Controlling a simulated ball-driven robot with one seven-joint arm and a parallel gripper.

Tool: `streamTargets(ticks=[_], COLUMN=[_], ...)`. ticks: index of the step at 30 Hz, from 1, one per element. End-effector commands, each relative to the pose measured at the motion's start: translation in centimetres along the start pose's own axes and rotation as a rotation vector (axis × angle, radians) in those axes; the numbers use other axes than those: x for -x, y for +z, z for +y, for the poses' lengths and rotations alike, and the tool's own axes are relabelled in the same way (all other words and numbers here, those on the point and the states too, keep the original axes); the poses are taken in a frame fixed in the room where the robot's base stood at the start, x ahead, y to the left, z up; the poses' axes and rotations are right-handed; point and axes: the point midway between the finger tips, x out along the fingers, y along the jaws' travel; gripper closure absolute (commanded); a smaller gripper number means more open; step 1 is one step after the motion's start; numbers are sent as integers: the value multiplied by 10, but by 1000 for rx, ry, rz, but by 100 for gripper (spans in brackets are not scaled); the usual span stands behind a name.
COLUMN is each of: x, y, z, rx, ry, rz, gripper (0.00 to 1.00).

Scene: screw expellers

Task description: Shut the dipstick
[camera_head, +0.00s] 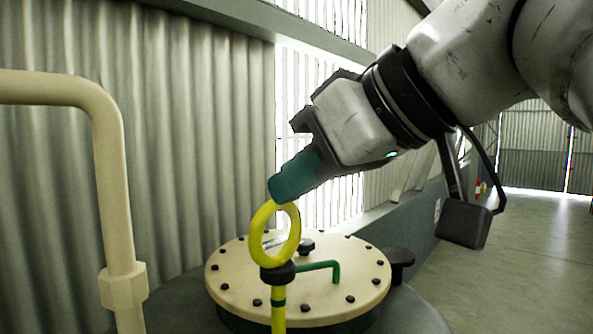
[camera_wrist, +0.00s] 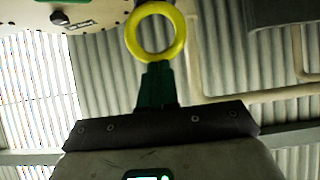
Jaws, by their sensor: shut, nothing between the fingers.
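The dipstick has a yellow ring handle (camera_head: 275,233) above a dark collar (camera_head: 278,272) on a yellow tube (camera_head: 278,310), in front of the round lid. The ring also shows in the wrist view (camera_wrist: 156,32), at the top middle. My gripper (camera_head: 281,190) is shut and empty. Its green fingertips are at the top of the ring, touching it or very close; I cannot tell which. In the wrist view the fingers (camera_wrist: 154,72) end at the ring's lower edge.
A cream bolted lid (camera_head: 240,290) with a green handle (camera_head: 325,266) lies behind the dipstick. A thick cream pipe (camera_head: 115,190) stands at the left. Corrugated wall (camera_head: 190,150) is behind. Open floor (camera_head: 520,260) lies to the right.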

Motion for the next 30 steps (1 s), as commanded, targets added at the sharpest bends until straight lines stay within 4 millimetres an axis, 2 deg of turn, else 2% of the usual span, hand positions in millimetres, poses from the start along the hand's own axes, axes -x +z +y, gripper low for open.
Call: streamTargets(ticks=[9, 14, 20, 30], x=[0, -6, -28, -79], y=[1, 9, 42, 116], z=[0, 0, -1, -1], rx=[0, 0, 0, -1], ry=[0, -1, -4, -5], rz=[1, 1, 1, -1], gripper=[100, 100, 100, 100])
